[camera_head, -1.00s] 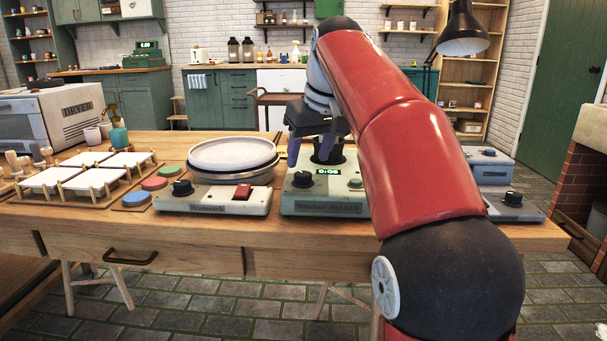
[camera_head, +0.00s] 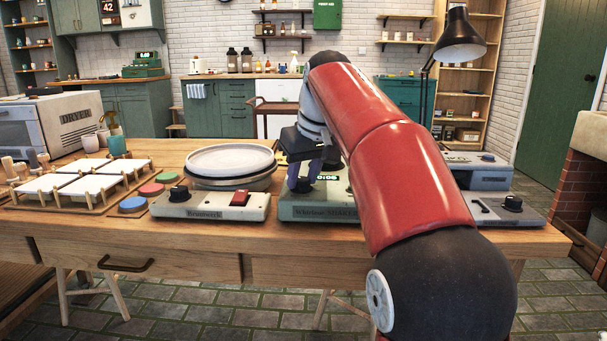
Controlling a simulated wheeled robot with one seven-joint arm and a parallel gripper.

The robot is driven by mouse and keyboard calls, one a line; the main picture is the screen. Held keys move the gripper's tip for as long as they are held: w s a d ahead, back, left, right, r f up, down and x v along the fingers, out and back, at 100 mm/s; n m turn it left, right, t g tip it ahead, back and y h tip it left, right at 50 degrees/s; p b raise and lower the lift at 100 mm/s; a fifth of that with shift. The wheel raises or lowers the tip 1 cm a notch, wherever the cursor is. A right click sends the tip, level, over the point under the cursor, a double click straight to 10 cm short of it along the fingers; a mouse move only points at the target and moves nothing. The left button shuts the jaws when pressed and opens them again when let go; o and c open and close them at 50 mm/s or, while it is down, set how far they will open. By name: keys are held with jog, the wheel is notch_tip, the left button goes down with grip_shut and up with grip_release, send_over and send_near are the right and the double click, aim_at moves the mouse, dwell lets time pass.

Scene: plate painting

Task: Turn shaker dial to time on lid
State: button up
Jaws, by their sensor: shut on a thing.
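The pale green shaker (camera_head: 318,212) stands on the wooden table, with a nameplate on its front edge and a small green lit display (camera_head: 328,178) whose digits are too small to read surely. My gripper (camera_head: 302,184) points down at the left part of the shaker's top. Its purple fingers are shut on the shaker dial, which they hide. My red arm covers the shaker's right side and much of the holder on its top. No lid with a readable time shows.
The banding wheel (camera_head: 230,180) with its base, dark knob and red switch stands close left of the shaker. Coloured discs (camera_head: 152,189) and a rack of white tiles (camera_head: 85,182) lie further left. Grey devices (camera_head: 505,210) stand right of my arm.

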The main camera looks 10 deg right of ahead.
jog(key=shift+r+m+p, duration=0.1)
jog(key=shift+m+p, duration=0.2)
jog(key=shift+m, duration=0.1)
jog(key=m+p, duration=0.1)
jog(key=m+h+p, duration=0.1)
jog(key=m, duration=0.1)
jog(key=m+h+p, duration=0.1)
jog(key=shift+a+r, duration=0.1)
jog(key=shift+a, duration=0.15)
jog(key=shift+a+m+h+p, duration=0.1)
jog(key=shift+m+h+p, duration=0.8)
jog(key=shift+m, duration=1.1)
jog(key=o, duration=1)
jog(key=shift+f, duration=0.2)
jog(key=shift+r, duration=0.1)
